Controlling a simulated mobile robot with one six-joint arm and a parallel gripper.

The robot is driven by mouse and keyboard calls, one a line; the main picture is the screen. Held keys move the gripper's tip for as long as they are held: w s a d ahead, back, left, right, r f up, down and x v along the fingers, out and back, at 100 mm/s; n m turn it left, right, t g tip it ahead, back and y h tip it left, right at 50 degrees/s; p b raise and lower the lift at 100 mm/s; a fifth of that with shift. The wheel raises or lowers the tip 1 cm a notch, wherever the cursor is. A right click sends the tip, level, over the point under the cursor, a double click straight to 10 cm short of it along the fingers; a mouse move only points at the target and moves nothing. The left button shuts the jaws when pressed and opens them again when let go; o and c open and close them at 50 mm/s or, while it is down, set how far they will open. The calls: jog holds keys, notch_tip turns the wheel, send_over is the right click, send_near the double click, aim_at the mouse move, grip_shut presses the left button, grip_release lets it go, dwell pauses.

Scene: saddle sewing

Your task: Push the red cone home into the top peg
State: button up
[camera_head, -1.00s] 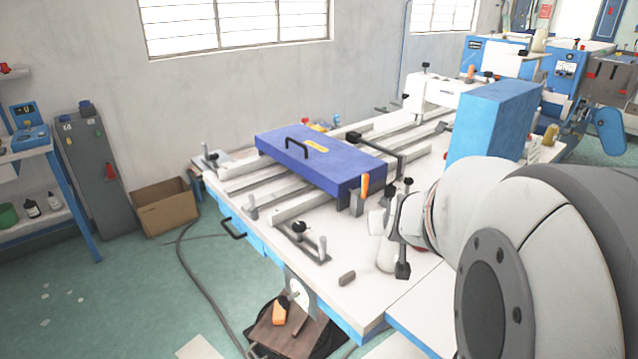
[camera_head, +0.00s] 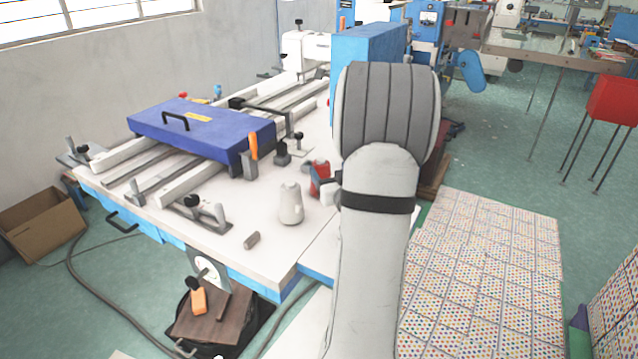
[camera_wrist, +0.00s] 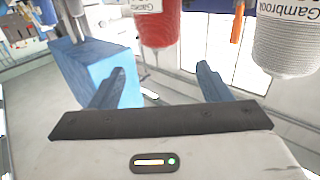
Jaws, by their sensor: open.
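The red cone (camera_head: 319,177) stands at the table's right side in the head view, partly hidden by my arm. In the wrist view the red cone (camera_wrist: 161,22) hangs into the top of the picture, cut off by its edge. My gripper (camera_wrist: 160,76) is open, its two dark fingers spread below the red cone in that picture, with nothing between them. In the head view my arm hides most of the gripper. I cannot pick out the top peg in either view.
A white cone (camera_head: 291,204) stands left of the red one; it also shows in the wrist view (camera_wrist: 289,42). A blue box (camera_head: 366,52) rises behind them. A purple case (camera_head: 200,135) and clamps cover the table's left part. A small grey block (camera_head: 252,240) lies near the front edge.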

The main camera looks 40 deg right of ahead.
aim_at(323, 164)
jog(key=shift+w+d+f, duration=0.2)
jog(key=shift+w+f, duration=0.5)
jog(key=shift+w, duration=0.1)
jog(key=p+x, duration=0.1)
jog(key=x, duration=0.5)
jog(key=shift+s, duration=0.1)
jog(key=c, duration=1.4)
